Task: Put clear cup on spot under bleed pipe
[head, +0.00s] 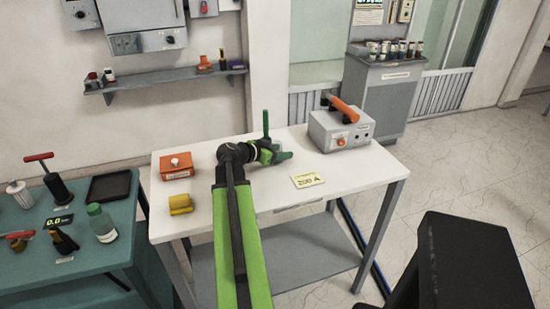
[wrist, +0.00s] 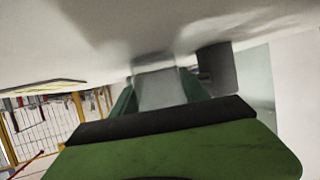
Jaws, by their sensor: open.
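My gripper (head: 277,136) is over the back middle of the white table, its two green fingers spread apart. In the wrist view the fingers (wrist: 158,88) stand on either side of a pale, see-through grey shape (wrist: 155,78). It looks like the clear cup, but I cannot tell whether the fingers touch it. I cannot make out the cup in the head view. I cannot identify a bleed pipe or a spot under it in either view.
The white table (head: 235,205) holds an orange box (head: 177,166), a yellow block (head: 181,205), a yellow sign (head: 307,180) and a grey box with an orange handle (head: 340,130).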

